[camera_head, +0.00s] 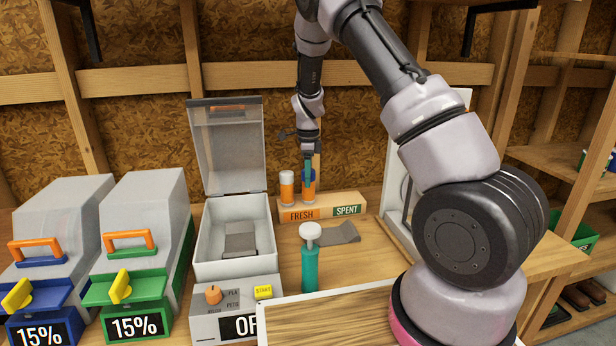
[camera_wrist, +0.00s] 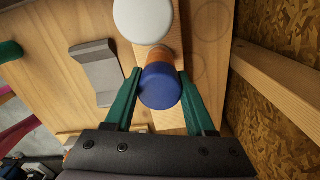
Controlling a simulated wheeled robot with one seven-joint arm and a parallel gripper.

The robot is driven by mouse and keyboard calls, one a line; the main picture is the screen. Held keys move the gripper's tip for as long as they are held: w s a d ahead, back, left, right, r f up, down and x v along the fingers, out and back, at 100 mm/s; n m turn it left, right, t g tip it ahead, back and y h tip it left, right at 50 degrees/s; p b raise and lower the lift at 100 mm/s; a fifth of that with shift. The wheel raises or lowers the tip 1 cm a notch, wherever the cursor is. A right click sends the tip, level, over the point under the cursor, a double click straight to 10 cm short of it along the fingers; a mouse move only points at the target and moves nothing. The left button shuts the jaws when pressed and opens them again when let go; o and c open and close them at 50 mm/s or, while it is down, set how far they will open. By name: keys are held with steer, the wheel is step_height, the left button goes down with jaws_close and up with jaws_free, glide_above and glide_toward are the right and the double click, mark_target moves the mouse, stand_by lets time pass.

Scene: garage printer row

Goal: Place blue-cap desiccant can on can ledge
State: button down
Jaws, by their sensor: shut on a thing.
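The blue-cap desiccant can (camera_head: 309,187) has an orange body and is upright at the FRESH part of the can ledge (camera_head: 348,199). Its blue cap (camera_wrist: 160,86) shows between the green fingers in the wrist view. My gripper (camera_head: 309,172) is shut on this can from above, with one finger (camera_wrist: 122,100) on each side. A white-cap orange can (camera_head: 286,188) stands just left of it on the ledge; its white cap (camera_wrist: 143,18) shows in the wrist view. I cannot tell whether the held can's base touches the ledge.
An open-lidded grey box (camera_head: 236,230) stands left of the ledge. A teal bottle with a white top (camera_head: 310,262) stands in front, near a flat grey piece (camera_head: 340,233). Two grey bins marked 15% (camera_head: 140,225) are at left. Faint circles mark the bare ledge (camera_wrist: 210,62).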

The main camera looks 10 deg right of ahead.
steer(key=shift+c, duration=1.2)
jaws_free()
steer(key=shift+f, duration=0.1)
steer(key=s+d+r+n+t+y, duration=0.1)
steer(key=s+r+n, duration=0.15)
steer(key=r, duration=0.75)
steer(key=s+d+r+n, duration=0.1)
steer(key=s+r, duration=0.2)
steer(key=r, duration=0.8)
steer(key=s+d+r+n+t+y, duration=0.25)
steer(key=s+r+n, duration=0.25)
steer(key=s+r, duration=0.45)
steer(key=s+d+r+n+t+h, duration=0.1)
steer(key=s+n, duration=0.7)
steer(key=s, duration=1)
steer(key=r+t, duration=0.1)
steer(key=t, duration=0.1)
steer(key=shift+d+r+t, duration=0.15)
steer(key=shift+r+t, duration=0.15)
steer(key=shift+t, duration=0.05)
